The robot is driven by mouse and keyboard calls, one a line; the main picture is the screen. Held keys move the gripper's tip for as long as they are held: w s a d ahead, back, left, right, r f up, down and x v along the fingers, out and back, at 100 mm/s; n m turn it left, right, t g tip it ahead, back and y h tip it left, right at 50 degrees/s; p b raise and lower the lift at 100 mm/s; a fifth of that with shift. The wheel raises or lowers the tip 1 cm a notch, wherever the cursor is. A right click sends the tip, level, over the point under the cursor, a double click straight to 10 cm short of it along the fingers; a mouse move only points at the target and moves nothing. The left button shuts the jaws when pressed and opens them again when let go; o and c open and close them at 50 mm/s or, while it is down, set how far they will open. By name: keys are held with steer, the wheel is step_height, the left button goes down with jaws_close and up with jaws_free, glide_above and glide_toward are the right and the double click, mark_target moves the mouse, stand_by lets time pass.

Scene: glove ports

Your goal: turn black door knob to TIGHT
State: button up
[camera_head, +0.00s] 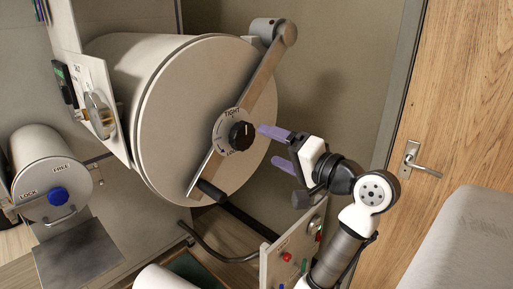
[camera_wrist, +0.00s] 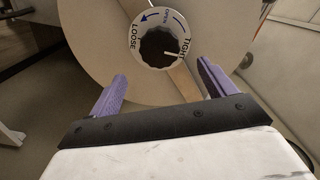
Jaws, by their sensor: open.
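The black door knob (camera_head: 242,136) sits in a white dial ring (camera_head: 221,127) marked TIGHT at the top and LOOSE at the bottom, on the big round door (camera_head: 180,120). In the wrist view the knob (camera_wrist: 158,46) is ahead of my gripper (camera_wrist: 163,78), beyond the fingertips. Its white pointer line lies on the side by the word TIGHT, close to its letters. My gripper (camera_head: 266,144) is open and empty, its purple fingers apart, just right of the knob in the head view. The fingers appear clear of the knob.
A metal bar (camera_head: 264,78) with a black-ended handle (camera_head: 211,190) crosses the door. A smaller port with a blue knob (camera_head: 58,196) is at left. A panel with buttons (camera_head: 295,250) stands below my gripper. A wooden door (camera_head: 460,90) is at right.

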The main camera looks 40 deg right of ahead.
steer(key=shift+s+d+b, duration=0.15)
steer(key=shift+s+b, duration=0.25)
steer(key=shift+s, duration=1.85)
